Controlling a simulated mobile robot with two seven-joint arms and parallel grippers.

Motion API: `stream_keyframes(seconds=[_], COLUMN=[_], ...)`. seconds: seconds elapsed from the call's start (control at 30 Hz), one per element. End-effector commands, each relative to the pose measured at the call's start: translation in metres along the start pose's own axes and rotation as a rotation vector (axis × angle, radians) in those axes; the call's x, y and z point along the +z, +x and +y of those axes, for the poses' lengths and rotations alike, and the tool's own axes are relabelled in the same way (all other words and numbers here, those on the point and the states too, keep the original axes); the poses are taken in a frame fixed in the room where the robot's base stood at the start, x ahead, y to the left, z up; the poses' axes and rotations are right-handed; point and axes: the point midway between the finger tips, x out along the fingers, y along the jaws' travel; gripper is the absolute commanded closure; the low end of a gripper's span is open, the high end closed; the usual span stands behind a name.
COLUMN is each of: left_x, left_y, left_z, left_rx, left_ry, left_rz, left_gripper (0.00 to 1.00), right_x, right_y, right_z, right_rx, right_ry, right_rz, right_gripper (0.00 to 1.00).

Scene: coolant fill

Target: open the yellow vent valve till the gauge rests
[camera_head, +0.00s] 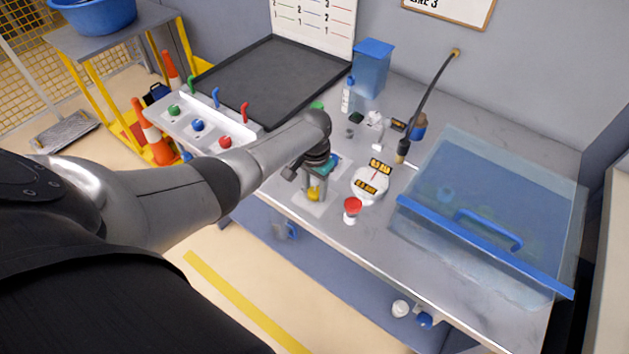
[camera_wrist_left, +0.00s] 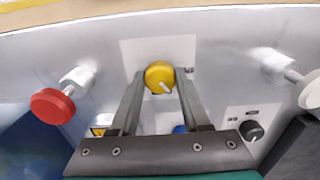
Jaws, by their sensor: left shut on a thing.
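The yellow vent valve (camera_head: 313,194) stands near the front edge of the bench in the head view. In the left wrist view its round yellow knob (camera_wrist_left: 159,76) has a white pointer mark and sits between my fingers. My left gripper (camera_head: 316,186) reaches down from above and is shut on this knob; its fingers show in the left wrist view (camera_wrist_left: 161,88). The gauge (camera_head: 370,184) is a white round dial with a reddish needle and dark label plates, just right of the gripper. Its exact reading is too small to tell. My right gripper is out of view.
A red knob (camera_head: 352,205) stands close to the right of the valve. A clear blue cover (camera_head: 500,200) fills the bench's right side. A black tray (camera_head: 262,75) and a blue bin (camera_head: 371,68) stand behind. A panel with coloured levers (camera_head: 197,125) is at left.

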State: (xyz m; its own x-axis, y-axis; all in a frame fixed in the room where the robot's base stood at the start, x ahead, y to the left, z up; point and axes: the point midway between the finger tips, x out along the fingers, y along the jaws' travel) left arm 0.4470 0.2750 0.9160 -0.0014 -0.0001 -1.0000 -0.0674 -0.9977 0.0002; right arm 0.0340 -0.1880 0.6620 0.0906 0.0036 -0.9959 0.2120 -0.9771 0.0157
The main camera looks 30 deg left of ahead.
Motion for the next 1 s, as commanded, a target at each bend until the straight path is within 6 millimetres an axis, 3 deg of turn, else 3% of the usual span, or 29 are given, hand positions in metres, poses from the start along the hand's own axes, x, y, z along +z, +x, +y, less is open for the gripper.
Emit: stream_keyframes(seconds=[0.4, 1.0], left_x=[-0.001, -0.001], left_y=[-0.002, -0.001], left_z=[0.001, 0.001], left_rx=[0.003, 0.002], left_ry=[-0.395, -0.774], left_rz=[0.000, 0.003], left_gripper=[1.00, 1.00], right_x=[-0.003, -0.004], right_y=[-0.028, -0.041], right_z=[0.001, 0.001], right_rx=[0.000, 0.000], right_ry=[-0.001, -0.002], right_rz=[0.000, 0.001], right_gripper=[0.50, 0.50])
